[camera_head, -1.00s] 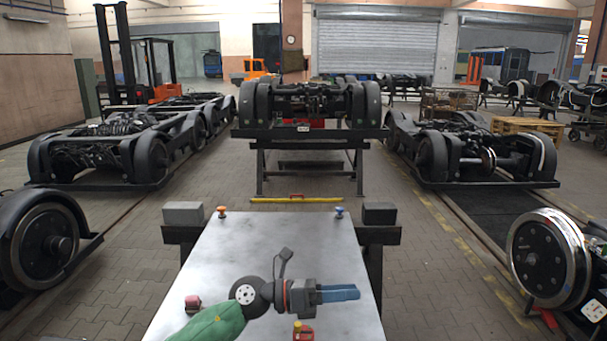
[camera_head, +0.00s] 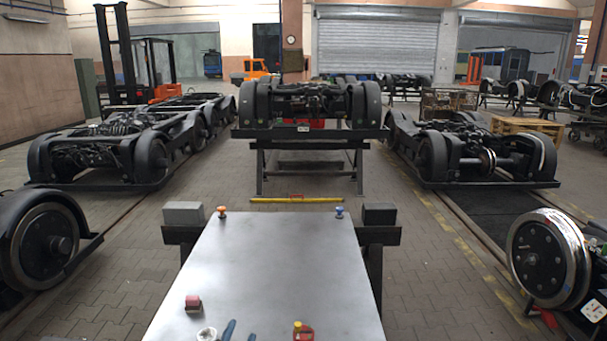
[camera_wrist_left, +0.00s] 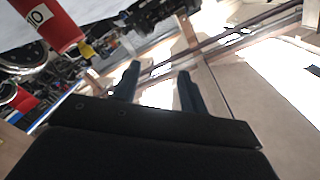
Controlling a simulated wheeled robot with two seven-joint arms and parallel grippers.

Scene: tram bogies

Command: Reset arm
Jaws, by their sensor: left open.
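My left gripper (camera_head: 238,333) shows only by its blue fingertips at the bottom edge of the head view, over the near part of the metal table (camera_head: 280,265). In the left wrist view its two fingers (camera_wrist_left: 157,85) stand apart with nothing between them. The rest of my left arm is below the head view. My right gripper is not in view.
On the table lie a red block (camera_head: 193,303), a red and yellow item (camera_head: 303,331), a white round item (camera_head: 206,334), an orange knob (camera_head: 222,212) and a blue knob (camera_head: 339,212). Bogies (camera_head: 310,105) stand beyond and to both sides. The table's middle is clear.

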